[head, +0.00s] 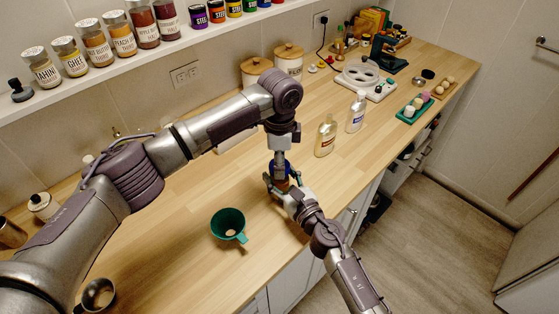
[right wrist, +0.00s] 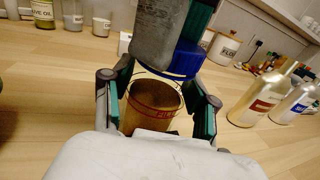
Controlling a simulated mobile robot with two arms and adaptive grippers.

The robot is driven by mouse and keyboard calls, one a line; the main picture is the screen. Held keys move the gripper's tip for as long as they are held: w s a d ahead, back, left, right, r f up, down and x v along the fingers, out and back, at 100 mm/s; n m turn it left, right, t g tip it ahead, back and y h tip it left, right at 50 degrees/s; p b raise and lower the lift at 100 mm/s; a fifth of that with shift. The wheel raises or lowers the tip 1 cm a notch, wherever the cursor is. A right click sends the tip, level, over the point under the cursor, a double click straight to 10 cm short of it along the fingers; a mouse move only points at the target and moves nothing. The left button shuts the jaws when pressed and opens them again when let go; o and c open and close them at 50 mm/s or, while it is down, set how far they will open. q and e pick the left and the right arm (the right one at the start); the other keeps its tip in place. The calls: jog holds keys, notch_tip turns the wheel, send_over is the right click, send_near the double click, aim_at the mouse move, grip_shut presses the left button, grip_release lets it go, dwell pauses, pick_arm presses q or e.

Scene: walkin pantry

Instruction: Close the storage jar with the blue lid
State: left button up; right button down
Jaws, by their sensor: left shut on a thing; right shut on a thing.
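In the head view my right gripper (head: 282,187) is at the counter's front part, and the jar is mostly hidden. The blue lid (right wrist: 184,60) is in my left gripper (head: 281,160), above the jar's rim and towards its far right side in the right wrist view. The jar's open mouth shows beside it. The lid also shows in the head view (head: 286,169). Whether lid and rim touch is unclear.
A green funnel (head: 228,224) stands left of the jar. Wooden-lidded canisters (head: 288,62) are at the back. The counter (head: 185,240) around the funnel is clear.

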pick_arm(q)
jog(key=o, duration=1.4)
jog(key=shift+c, duration=0.2)
notch_tip(320, 180, up, 12)
pick_arm(e)
jog(key=shift+c, duration=1.2)
grip_release()
jog(key=shift+s, duration=0.1)
